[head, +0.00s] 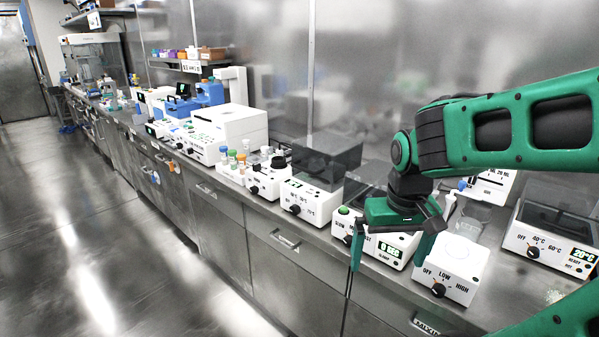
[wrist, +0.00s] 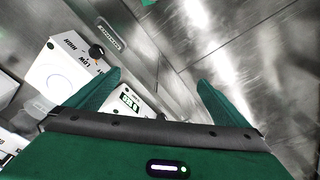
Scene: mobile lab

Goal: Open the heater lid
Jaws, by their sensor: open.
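A white heater-like box (head: 549,246) stands at the right end of the bench, with a dial marked OFF, 40°C and 60°C and a 20°C display. A similar white box (head: 313,198) with a dial and temperature marks stands left of my arm, under a dark see-through cover (head: 327,155). I cannot tell which one is the heater meant. My gripper (head: 391,256) is open and empty, pointing down at the bench front, apart from both boxes. Its fingers (wrist: 158,79) also show in the wrist view.
A white box with an OFF/LOW/HIGH dial (head: 455,268) stands right beside my gripper, and also shows in the wrist view (wrist: 62,73). A timer box (head: 392,249) is just behind the gripper. A glass beaker (head: 470,218) stands further back. The floor (head: 110,240) before the bench is clear.

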